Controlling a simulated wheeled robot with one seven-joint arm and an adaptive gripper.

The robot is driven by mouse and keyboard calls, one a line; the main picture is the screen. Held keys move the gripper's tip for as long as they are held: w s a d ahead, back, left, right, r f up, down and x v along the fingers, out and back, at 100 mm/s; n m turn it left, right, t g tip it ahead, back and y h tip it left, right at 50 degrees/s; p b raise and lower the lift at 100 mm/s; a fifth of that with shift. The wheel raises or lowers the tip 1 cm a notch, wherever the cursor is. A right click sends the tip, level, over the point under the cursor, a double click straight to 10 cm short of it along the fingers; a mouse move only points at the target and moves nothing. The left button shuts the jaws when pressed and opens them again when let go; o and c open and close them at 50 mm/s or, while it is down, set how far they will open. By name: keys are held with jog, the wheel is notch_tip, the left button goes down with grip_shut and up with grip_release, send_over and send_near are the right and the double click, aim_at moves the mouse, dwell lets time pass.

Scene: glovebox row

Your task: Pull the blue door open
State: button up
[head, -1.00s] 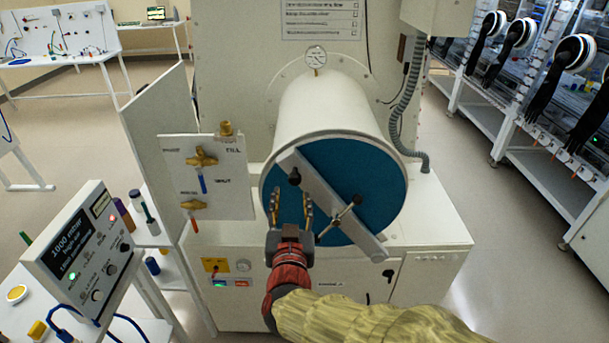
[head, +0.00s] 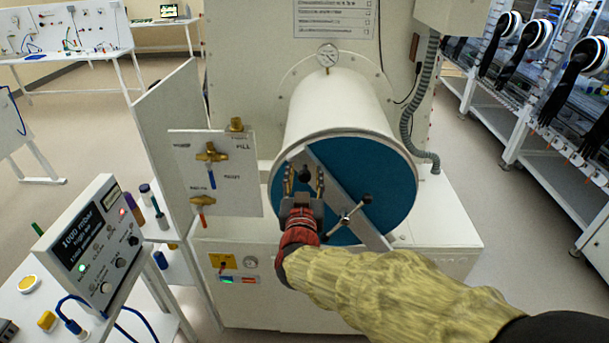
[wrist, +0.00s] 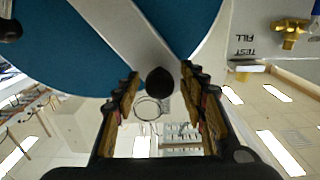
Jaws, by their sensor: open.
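The round blue door (head: 385,190) closes the front of a white horizontal cylinder, and a grey diagonal bar (head: 345,195) crosses it. A black knob (head: 305,173) sits near the bar's upper left end, and a star-shaped handle (head: 346,214) sits near its middle. My gripper (head: 304,182) is open in front of the bar's upper left end, with a finger to each side of the knob. The wrist view shows the blue door (wrist: 60,55), the bar (wrist: 130,35) and the dark knob (wrist: 160,83) between the open fingertips (wrist: 160,78). Contact with the knob cannot be told.
A valve panel (head: 212,175) with brass fittings stands left of the door. A display box (head: 90,240) reading 1000 mbar stands at the front left. A grey hose (head: 408,110) runs down right of the cylinder. Floor is clear at the right.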

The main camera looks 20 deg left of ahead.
jog(key=shift+c, duration=0.7)
grip_shut()
